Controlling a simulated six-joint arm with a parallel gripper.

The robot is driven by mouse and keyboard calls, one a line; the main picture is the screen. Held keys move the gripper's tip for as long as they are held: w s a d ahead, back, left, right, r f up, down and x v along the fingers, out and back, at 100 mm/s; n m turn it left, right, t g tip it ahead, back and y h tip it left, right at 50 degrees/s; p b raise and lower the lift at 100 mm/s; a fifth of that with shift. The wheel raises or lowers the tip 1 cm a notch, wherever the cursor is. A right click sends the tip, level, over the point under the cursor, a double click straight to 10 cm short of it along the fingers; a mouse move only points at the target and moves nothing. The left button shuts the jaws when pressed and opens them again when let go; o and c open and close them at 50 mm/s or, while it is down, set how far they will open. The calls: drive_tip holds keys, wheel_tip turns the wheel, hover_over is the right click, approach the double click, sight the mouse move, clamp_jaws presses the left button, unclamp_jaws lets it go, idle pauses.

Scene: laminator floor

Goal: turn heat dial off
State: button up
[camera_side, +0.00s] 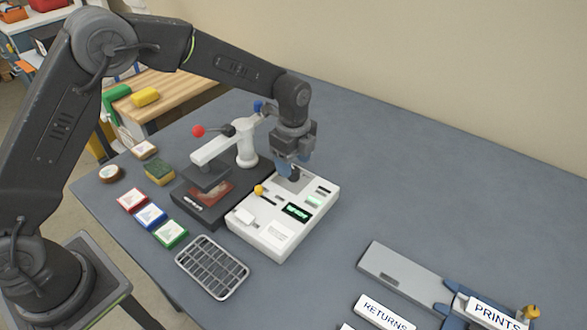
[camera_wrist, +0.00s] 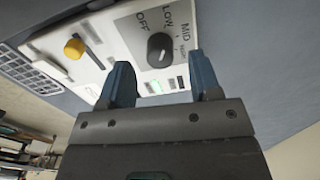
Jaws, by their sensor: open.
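The heat dial (camera_wrist: 160,48) is a round black knob on a grey plate marked OFF, LOW, MID and a smaller fourth label. I cannot tell surely which mark its pointer faces. The plate is on the white control box (camera_side: 262,238), at its far end in the side view. My gripper (camera_wrist: 162,77) is open and empty, its two blue fingers apart, with the dial seen beyond and between their tips. In the side view my gripper (camera_side: 289,168) points down just above the dial, which it partly hides.
A yellow-knobbed slider (camera_wrist: 74,47) is on the same box. A press with a red-balled lever (camera_side: 198,131) stands close to its left. A wire rack (camera_side: 212,266) lies in front, and a grey tray (camera_side: 405,275) lies to the right. The table behind the box is clear.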

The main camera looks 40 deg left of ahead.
sight(295, 176)
drive_tip(key=shift+f, duration=1.45)
